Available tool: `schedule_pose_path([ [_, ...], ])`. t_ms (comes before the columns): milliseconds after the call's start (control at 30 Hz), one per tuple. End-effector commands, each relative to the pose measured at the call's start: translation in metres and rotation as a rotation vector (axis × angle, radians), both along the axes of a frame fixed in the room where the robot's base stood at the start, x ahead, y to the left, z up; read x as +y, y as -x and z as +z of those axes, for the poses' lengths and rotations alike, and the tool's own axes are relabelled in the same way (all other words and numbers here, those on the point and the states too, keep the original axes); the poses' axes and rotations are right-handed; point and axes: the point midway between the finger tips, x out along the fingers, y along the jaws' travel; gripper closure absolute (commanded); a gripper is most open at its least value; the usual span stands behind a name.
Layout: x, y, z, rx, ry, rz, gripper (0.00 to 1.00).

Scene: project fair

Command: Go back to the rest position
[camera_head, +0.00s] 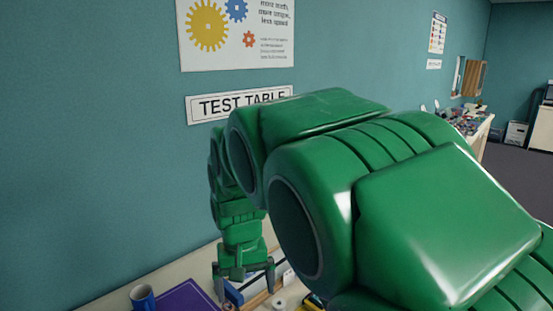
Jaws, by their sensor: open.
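My green arm fills the middle and right of the head view. It reaches toward the wall and bends down on the far side. My gripper (246,289) hangs at its end, low in the picture, fingers pointing down over the table (112,302). The fingers are spread apart and I see nothing held between them. Small things lie behind and below the fingers, partly hidden by them. I cannot tell the gripper's exact height above them.
A blue mug (142,297) and a purple mat (190,298) are left of the gripper. A teal wall with a "TEST TABLE" sign (205,106) and a gear poster (265,55) stands behind. A cluttered table (470,120) is far right, beside open dark floor (515,175).

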Motion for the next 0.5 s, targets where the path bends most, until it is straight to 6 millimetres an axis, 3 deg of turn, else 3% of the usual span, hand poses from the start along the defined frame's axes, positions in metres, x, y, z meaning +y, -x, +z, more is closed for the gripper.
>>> schedule_pose_path([
  [200,-0.053,0.033,0.008,0.007,-0.016,-0.058,0.00],
  [500,-0.111,0.089,0.008,0.026,-0.040,-0.122,0.00],
])
